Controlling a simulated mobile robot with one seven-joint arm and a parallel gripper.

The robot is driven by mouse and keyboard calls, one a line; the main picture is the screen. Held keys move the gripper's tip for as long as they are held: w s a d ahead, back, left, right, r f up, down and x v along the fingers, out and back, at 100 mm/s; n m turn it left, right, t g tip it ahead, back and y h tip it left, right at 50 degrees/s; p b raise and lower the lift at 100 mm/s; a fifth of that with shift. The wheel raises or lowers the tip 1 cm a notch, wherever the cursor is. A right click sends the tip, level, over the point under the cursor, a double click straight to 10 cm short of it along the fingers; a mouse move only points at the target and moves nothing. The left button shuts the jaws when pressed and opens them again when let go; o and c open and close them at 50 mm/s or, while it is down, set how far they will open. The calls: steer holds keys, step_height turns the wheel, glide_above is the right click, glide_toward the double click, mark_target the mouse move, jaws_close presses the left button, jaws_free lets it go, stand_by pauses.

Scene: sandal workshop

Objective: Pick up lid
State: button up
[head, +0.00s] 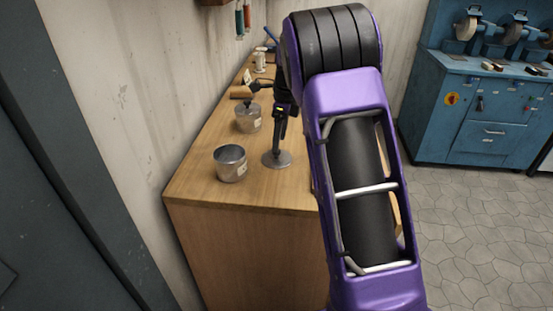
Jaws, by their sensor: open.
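The lid (277,160) looks like a round, flat metal disc lying on the wooden bench top (212,190), just right of an open metal pot (230,165). My gripper (277,146) is black and points straight down over the middle of the lid. Its fingers are open and close above the disc or around its knob; I cannot tell whether they touch it. The knob is hard to make out against the dark fingers. My purple arm hides the bench to the right.
A second metal pot (248,119) with a dark top piece stands behind the open pot. A wooden-handled tool (241,92) and a pale spool (260,62) lie farther back. The wall runs along the bench's left. A blue cabinet (480,115) with grinding wheels stands at right.

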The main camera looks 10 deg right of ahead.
mark_target(276, 155)
steer(key=f, duration=0.4)
steer(key=shift+a+b, duration=0.3)
steer(key=shift+a, duration=0.05)
steer(key=shift+c, duration=0.3)
jaws_close()
